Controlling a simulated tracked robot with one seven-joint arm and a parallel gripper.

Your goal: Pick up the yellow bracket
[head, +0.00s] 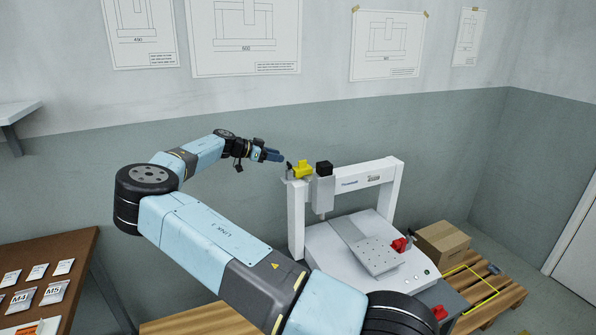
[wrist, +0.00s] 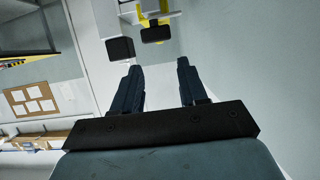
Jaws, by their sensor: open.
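The yellow bracket (head: 302,170) sits at the top left end of the white gantry, beside a black block (head: 324,168). My gripper (head: 279,155) is a little to the left of the bracket and slightly above it in the head view, apart from it. In the wrist view my gripper (wrist: 156,68) has its two dark fingers spread with nothing between them. Beyond the fingertips, yellow edges of the bracket (wrist: 155,40) show around a dark part at the top. The black block (wrist: 120,48) is left of it there.
The white gantry screwdriver (head: 385,196) stands over a base with a perforated plate (head: 376,255). A cardboard box (head: 442,242) sits at the right on a wooden pallet (head: 510,292). A brown board with labelled packets (head: 38,287) is at the lower left. The wall is behind the gripper.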

